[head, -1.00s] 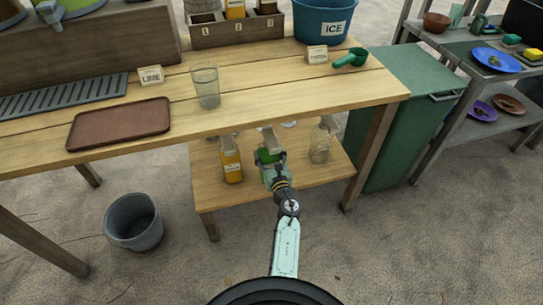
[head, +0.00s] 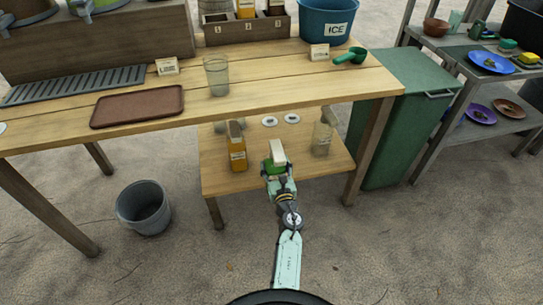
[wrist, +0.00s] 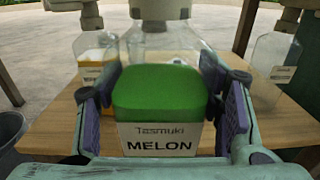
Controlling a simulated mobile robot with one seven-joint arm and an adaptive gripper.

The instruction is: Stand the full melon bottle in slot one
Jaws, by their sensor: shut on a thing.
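My gripper (head: 278,174) is shut on the melon bottle (head: 276,158), with a finger on each side of it. The bottle has green contents, a clear upper part and a pale cap. In the wrist view its label (wrist: 158,140) reads MELON, and it looks upright. It is in front of the lower shelf's front edge, below the tabletop. The slotted wooden box (head: 240,33) stands at the back of the table, numbered 1, 2 and 3. Slot one (head: 217,29) is at its left and shows no bottle top. Slots two and three hold bottles.
On the lower shelf (head: 215,182) stand an orange bottle (head: 237,155) and a clear one (head: 322,138). The tabletop bears a glass (head: 217,76), a brown tray (head: 138,107), an ICE bucket (head: 328,20) and a green scoop (head: 350,57). A grey bin (head: 143,208) stands on the ground.

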